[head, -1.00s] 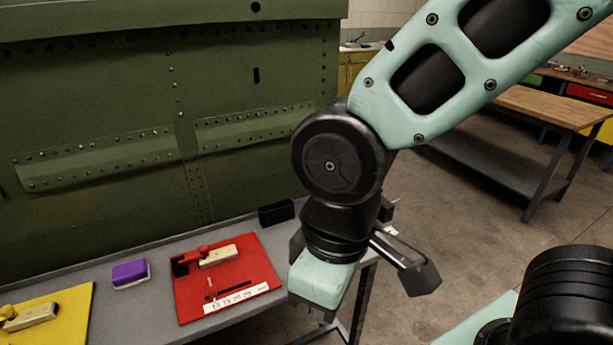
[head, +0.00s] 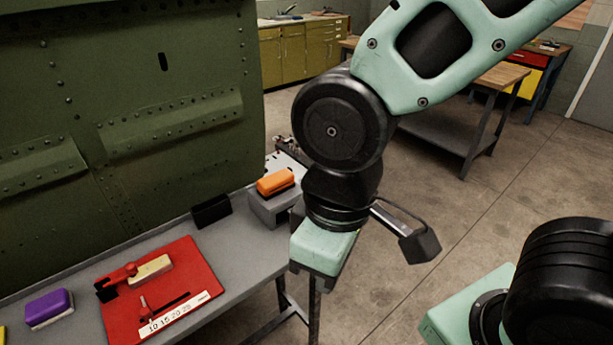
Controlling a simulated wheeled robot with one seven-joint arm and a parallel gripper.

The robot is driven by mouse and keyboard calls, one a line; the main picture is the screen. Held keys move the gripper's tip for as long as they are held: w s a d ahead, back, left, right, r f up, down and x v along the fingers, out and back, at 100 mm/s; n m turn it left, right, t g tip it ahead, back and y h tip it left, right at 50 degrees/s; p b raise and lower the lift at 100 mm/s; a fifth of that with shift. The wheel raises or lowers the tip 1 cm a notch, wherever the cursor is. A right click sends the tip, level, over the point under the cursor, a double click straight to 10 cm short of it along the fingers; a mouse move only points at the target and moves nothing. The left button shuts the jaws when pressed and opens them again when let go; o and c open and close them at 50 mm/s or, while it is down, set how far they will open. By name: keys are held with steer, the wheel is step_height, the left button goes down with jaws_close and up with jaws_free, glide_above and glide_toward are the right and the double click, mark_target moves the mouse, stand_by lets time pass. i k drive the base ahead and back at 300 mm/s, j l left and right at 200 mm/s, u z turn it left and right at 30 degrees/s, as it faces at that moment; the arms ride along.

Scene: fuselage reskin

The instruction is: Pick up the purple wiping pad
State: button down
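The purple wiping pad (head: 49,307) lies on the grey bench at the lower left of the head view. It is a purple block with a pale underside. It sits left of the red board and apart from it. My arm hangs at the middle of the view, well to the right of the pad. The fingers of my gripper are hidden below the pale green wrist housing, so its opening does not show.
A red board (head: 162,295) with a pale block and red parts lies on the grey bench (head: 236,264). A black block (head: 211,210) and an orange pad (head: 275,181) on a grey block stand further right. The green riveted panel (head: 120,110) rises behind. Open floor lies right.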

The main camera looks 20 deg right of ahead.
mark_target(46, 309)
steer(key=u, duration=1.3)
